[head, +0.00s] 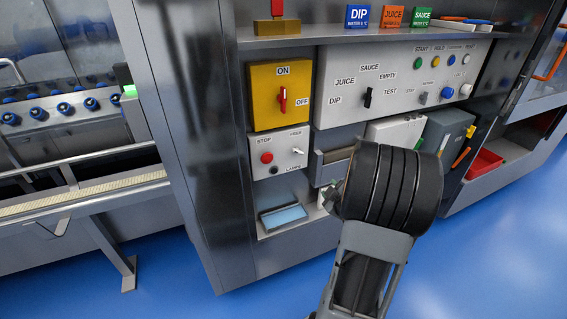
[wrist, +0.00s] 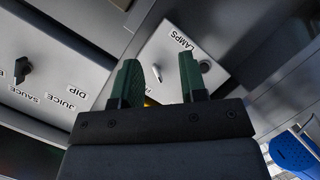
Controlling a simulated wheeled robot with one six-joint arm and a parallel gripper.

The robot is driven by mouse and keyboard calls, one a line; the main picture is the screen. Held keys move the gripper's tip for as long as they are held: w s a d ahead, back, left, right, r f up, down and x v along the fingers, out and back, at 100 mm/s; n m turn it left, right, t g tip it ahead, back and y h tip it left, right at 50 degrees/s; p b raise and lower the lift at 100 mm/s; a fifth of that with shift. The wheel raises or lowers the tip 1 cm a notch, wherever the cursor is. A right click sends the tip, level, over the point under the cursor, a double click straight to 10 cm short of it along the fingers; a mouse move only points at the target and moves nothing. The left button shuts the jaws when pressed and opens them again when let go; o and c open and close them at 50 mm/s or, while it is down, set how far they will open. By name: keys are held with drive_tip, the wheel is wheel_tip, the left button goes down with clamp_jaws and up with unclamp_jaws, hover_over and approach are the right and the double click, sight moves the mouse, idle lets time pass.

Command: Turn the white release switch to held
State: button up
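The white release switch (head: 297,151) is a small light lever on a pale panel (head: 279,163). In the wrist view the same panel (wrist: 165,42) shows behind my gripper (wrist: 160,62), upside down. A small pale piece (wrist: 157,73) shows between the fingers, perhaps the switch. The two green fingers are apart and seem to hold nothing. In the head view my wrist is below and right of the panel and hides most of the gripper.
A red stop button (head: 266,157) is on the same panel. Above is a yellow box (head: 280,95) with a red ON/OFF handle (head: 283,99). A panel with a black selector (head: 367,97) is to the right. Blue floor (head: 180,270) is clear in front.

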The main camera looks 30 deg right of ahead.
sight(300, 153)
drive_tip(key=w+a+r+n+t+y, duration=0.3)
drive_tip(key=a+r+n+t, duration=0.1)
drive_tip(key=r, duration=0.2)
drive_tip(key=w, duration=0.4)
drive_tip(key=w+d, duration=0.1)
drive_tip(key=w, duration=0.3)
drive_tip(key=w+d, duration=0.1)
drive_tip(key=w, duration=0.4)
drive_tip(key=shift+f+b, duration=0.2)
drive_tip(key=shift+b, duration=0.2)
